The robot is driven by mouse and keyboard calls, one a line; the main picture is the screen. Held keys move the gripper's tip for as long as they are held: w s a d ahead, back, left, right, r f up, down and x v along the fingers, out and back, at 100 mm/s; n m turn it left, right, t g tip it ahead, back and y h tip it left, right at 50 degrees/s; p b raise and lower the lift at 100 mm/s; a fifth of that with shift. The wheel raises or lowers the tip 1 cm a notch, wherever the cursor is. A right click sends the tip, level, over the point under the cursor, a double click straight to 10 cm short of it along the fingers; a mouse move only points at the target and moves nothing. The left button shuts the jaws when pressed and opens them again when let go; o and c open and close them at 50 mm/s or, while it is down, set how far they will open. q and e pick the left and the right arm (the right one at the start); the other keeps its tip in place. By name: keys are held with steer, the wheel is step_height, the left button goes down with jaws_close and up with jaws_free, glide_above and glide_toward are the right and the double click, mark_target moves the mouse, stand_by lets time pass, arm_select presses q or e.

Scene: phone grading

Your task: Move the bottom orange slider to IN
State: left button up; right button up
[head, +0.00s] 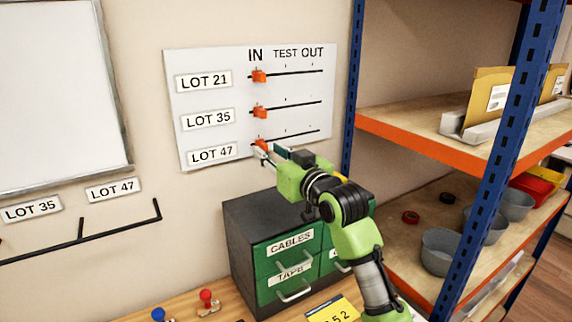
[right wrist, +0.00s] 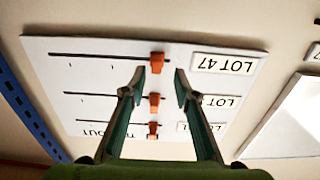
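The bottom orange slider (head: 261,144) sits on the LOT 47 track of the white wall board (head: 220,62), near its left, IN end. In the upside-down right wrist view the same slider (right wrist: 157,62) shows near the right end of its track. My right gripper (head: 266,152) is at this slider, partly hiding it in the head view. In the right wrist view its two fingers (right wrist: 160,80) are apart, one to each side of the slider, with visible gaps. The LOT 35 slider (head: 260,112) and LOT 21 slider (head: 259,76) also stand near IN. My left gripper is not in view.
A grey cabinet with green drawers (head: 290,250) stands below the board, under my right arm. A blue and orange shelf rack (head: 420,140) with grey bins stands to the right. A whiteboard (head: 60,90) and a black wall rail (head: 80,232) are at left.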

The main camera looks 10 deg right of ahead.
steer(key=v, duration=0.9)
steer(key=shift+s+f, duration=0.1)
